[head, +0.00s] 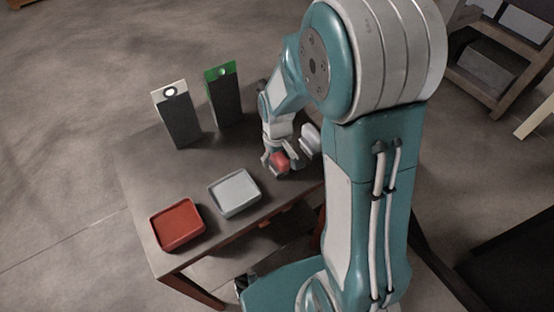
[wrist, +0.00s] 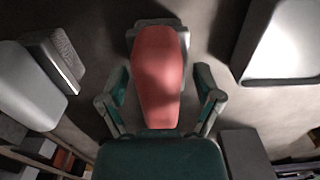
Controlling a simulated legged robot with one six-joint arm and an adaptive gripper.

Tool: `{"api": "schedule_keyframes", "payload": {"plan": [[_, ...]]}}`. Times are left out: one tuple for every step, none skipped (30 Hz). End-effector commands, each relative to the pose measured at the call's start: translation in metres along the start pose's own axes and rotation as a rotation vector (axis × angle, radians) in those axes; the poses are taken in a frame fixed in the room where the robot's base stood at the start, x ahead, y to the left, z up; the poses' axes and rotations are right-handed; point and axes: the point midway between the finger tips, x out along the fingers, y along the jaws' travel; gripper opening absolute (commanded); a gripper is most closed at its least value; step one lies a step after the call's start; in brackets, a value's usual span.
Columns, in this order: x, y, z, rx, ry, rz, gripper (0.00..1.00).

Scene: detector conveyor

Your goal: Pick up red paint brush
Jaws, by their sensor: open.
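The red paint brush (wrist: 160,75) lies between the two spread fingers of my gripper (wrist: 163,88) in the wrist view. Its red body is broad at the top, with a grey part behind its upper end. Gaps show between it and both fingers. In the head view, the red brush (head: 281,161) shows at my gripper (head: 275,164), low over the right part of the table. My gripper is open; its palm hides the brush's near end.
A similar grey-white brush (wrist: 28,88) lies to the left in the wrist view. On the table (head: 150,160) stand a grey tray (head: 235,193), a red tray (head: 178,225), a white-topped upright block (head: 177,120) and a green-topped one (head: 224,98).

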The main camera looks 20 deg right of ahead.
Motion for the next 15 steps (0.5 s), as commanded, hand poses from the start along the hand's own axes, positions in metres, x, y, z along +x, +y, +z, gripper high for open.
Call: {"api": "schedule_keyframes", "payload": {"plan": [[0.0000, 0.0000, 0.0001, 0.000, 0.000, 0.000, 0.69], [0.0000, 0.0000, 0.0000, 0.000, 0.000, 0.000, 0.56], [0.0000, 0.0000, 0.0001, 0.000, 0.000, 0.000, 0.38], [0.0001, -0.0001, 0.0002, 0.000, -0.001, 0.000, 0.25], [0.0002, -0.0001, 0.0003, 0.000, -0.001, 0.000, 0.12], [0.0004, -0.0002, 0.0005, 0.000, -0.002, 0.000, 0.00], [0.0007, -0.0002, 0.0007, 0.000, -0.002, -0.001, 0.00], [0.0010, -0.0002, 0.0009, 0.000, -0.003, -0.001, 0.00], [0.0013, -0.0002, 0.0012, 0.000, -0.004, -0.001, 0.00], [0.0016, -0.0003, 0.0015, 0.000, -0.005, -0.001, 0.00], [0.0019, -0.0004, 0.0017, 0.000, -0.006, -0.001, 0.00], [0.0023, -0.0005, 0.0020, 0.000, -0.007, -0.002, 0.00], [0.0025, -0.0006, 0.0023, 0.000, -0.008, -0.002, 0.00], [0.0027, -0.0007, 0.0025, 0.000, -0.008, -0.002, 0.00], [0.0030, -0.0008, 0.0028, 0.000, -0.009, -0.002, 0.00]]}}
